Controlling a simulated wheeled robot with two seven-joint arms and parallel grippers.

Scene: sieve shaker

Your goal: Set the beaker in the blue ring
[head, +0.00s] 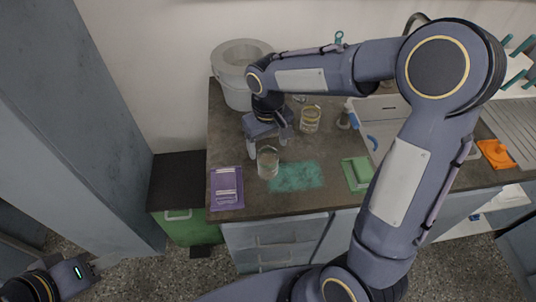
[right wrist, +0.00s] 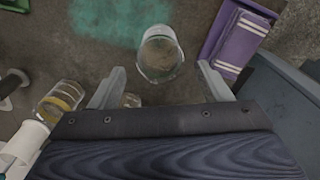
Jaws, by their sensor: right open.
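A clear glass beaker (head: 268,163) with dull contents stands upright on the dark counter, left of a teal patch. My right gripper (head: 267,146) is open just behind and above it. In the right wrist view the same beaker (right wrist: 159,55) lies beyond and between the two spread fingertips (right wrist: 162,70), with nothing gripped. A second glass vessel (head: 310,119) with yellowish contents stands farther back; it also shows in the right wrist view (right wrist: 60,100). I cannot make out a blue ring clearly. My left gripper (head: 88,267) is low at the left, away from the counter; its jaws are unclear.
A purple tray (head: 227,188) lies left of the beaker, and a teal patch (head: 297,177) right of it. A green pad (head: 357,173), a white-and-blue bottle (head: 349,116), and a large grey bucket (head: 238,75) are also on the counter. An orange item (head: 496,153) is far right.

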